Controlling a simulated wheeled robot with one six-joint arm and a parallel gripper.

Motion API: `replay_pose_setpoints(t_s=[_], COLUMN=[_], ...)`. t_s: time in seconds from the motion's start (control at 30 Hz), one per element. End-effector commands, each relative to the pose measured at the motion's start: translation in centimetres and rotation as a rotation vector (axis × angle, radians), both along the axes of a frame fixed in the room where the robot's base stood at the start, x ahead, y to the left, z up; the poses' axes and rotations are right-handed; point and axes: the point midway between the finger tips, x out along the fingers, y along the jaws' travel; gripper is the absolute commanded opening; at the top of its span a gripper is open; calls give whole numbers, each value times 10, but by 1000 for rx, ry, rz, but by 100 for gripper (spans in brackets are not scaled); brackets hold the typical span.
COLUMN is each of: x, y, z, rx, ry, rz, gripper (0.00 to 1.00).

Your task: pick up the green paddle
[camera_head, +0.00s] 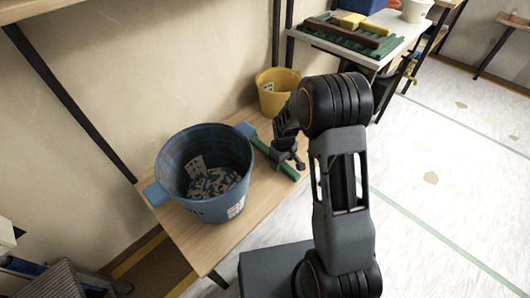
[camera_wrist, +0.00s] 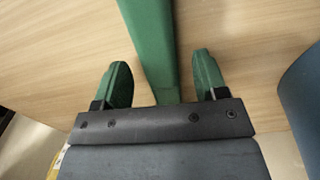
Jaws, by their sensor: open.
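The green paddle (camera_head: 262,146) lies on the wooden table to the right of the blue bucket in the head view. In the wrist view, the paddle (camera_wrist: 150,40) runs from the top edge down between the two fingers. My gripper (camera_head: 289,163) is low over the paddle and hides part of it. In the wrist view my gripper (camera_wrist: 161,76) is open, with one green-tipped finger on each side of the paddle and a visible gap on both sides. I cannot tell how far the fingertips are above the table.
The blue bucket (camera_head: 240,178) with speckled contents stands left of my gripper. A yellow bucket (camera_head: 268,95) stands behind at the table's far end. A white-topped table (camera_head: 400,38) with trays and a bowl is at the back right. The wall (camera_head: 110,80) borders the left; the floor at right is open.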

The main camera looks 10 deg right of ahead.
Motion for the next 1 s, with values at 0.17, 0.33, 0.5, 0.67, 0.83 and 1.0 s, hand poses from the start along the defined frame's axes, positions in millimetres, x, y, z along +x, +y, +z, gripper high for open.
replay_pose_setpoints(t_s=[0.17,0.33,0.5,0.67,0.83,1.0], x=[0,0,0,0,0,0], y=[0,0,0,0,0,0], z=[-13,-12,-12,-12,-12,-12], rx=[0,0,0,0,0,1], ry=[0,0,0,0,0,-1], rz=[1,1,1,1,1,0], gripper=[66,64,48,32,16,12])
